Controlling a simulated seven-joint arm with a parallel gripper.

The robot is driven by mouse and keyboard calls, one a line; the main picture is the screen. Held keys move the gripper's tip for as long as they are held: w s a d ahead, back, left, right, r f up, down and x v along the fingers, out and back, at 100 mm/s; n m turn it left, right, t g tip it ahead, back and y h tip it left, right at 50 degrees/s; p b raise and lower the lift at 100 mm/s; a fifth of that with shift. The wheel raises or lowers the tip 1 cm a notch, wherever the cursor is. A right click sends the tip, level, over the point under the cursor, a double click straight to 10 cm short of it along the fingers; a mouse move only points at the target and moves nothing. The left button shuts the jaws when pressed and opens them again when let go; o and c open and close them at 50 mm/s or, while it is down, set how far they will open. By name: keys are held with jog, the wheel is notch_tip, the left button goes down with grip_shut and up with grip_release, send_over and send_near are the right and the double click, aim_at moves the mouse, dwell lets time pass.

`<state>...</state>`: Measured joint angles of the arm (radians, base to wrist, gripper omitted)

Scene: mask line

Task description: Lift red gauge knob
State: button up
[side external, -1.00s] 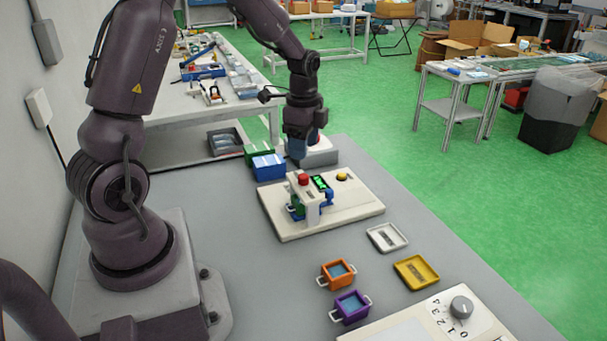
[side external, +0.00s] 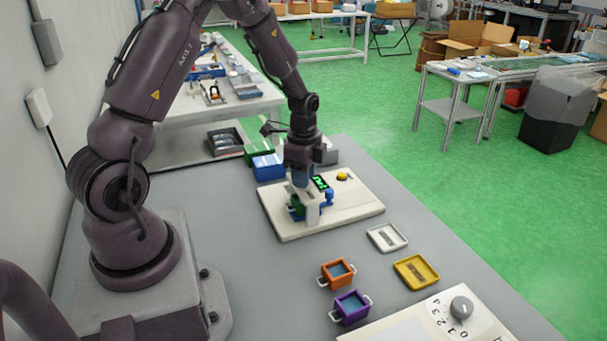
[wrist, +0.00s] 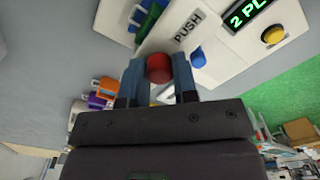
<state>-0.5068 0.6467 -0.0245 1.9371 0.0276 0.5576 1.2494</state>
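The red gauge knob (wrist: 159,68) shows in the wrist view between the two blue fingers of my gripper (wrist: 160,70). It appears to fill the gap between the fingertips, but whether both fingers press on it cannot be told. In the side view my gripper (side external: 303,180) is low over the cream fixture board (side external: 350,205), pointing down onto the white block, and it hides the knob. The block has a PUSH label (wrist: 188,27). Green and blue parts sit beside the block.
A green display (side external: 320,182) and a yellow button (side external: 342,176) are right beside my gripper. Blue (side external: 268,167) and green bins stand behind. Orange (side external: 337,273) and purple (side external: 351,307) bins, white (side external: 387,238) and yellow (side external: 416,272) trays and a dial panel (side external: 462,316) lie in front.

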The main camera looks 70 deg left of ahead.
grip_shut()
jog(key=shift+r, duration=1.25)
jog(key=o, duration=0.8)
grip_release()
notch_tip(320, 180, up, 13)
